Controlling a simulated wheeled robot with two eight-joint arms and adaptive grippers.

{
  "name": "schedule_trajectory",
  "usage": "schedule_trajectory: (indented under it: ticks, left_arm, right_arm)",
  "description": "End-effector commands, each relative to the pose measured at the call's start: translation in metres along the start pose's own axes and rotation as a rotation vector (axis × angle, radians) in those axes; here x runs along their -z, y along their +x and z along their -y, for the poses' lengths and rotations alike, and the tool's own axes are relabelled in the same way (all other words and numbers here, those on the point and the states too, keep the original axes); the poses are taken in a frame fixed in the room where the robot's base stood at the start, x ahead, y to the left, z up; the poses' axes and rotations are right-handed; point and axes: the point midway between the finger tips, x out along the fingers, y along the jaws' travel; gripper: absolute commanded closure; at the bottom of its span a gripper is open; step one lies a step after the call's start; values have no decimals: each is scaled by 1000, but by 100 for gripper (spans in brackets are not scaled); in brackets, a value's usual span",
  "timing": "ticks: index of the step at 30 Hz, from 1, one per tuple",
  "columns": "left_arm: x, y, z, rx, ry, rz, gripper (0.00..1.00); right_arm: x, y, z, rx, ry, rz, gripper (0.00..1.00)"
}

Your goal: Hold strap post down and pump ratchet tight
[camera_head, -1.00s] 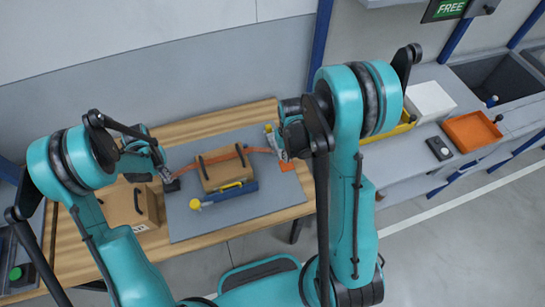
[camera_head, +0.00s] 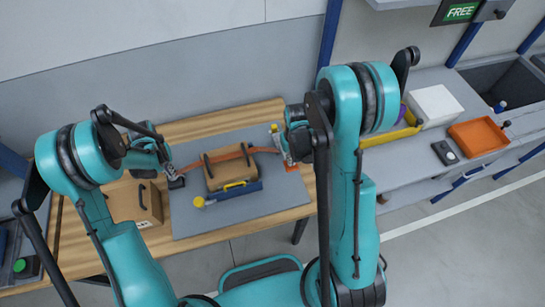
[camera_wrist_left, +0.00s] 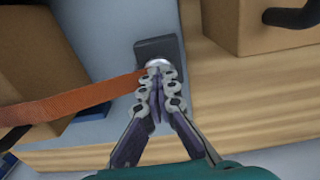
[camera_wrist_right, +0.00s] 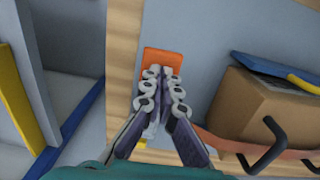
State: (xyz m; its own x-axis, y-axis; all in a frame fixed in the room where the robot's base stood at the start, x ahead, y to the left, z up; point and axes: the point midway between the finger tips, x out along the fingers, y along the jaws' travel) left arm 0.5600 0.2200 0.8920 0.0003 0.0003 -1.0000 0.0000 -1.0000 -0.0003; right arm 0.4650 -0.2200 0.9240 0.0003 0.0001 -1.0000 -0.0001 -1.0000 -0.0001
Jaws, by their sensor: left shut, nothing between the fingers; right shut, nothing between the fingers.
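The strap post shows in the left wrist view as a dark block (camera_wrist_left: 150,47) with a pale round top (camera_wrist_left: 158,63). My left gripper (camera_wrist_left: 158,75) is shut, its fingertips at that round top; contact is hard to tell. The orange strap (camera_wrist_left: 70,105) runs away from there, and in the head view it (camera_head: 190,167) crosses over the cardboard box (camera_head: 231,171). My right gripper (camera_wrist_right: 161,75) is shut over the orange plate (camera_wrist_right: 165,57) at the strap's other end. Its fingers hide much of the ratchet there. A yellow knob (camera_head: 274,128) stands beside this gripper in the head view.
Another carton (camera_head: 128,204) stands at the left of the wooden table. An orange tray (camera_head: 478,136) and a white box (camera_head: 434,105) sit on the right bench.

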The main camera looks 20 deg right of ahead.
Motion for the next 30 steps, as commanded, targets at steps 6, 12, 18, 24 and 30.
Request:
schedule_trajectory:
  ticks: [6,12,18,24,30]
  left_arm:
    - [0,0,0,0,0,-1,100]
    - [0,0,0,0,0,-1,100]
    - [0,0,0,0,0,0,100]
    - [0,0,0,0,0,0,100]
    - [0,0,0,0,0,0,100]
  right_arm:
    - [0,7,0,0,0,0,100]
    - [0,13,0,0,0,0,100]
    - [0,19,0,0,0,0,100]
    - [0,25,0,0,0,-1,100]
    - [0,31,0,0,0,-1,100]
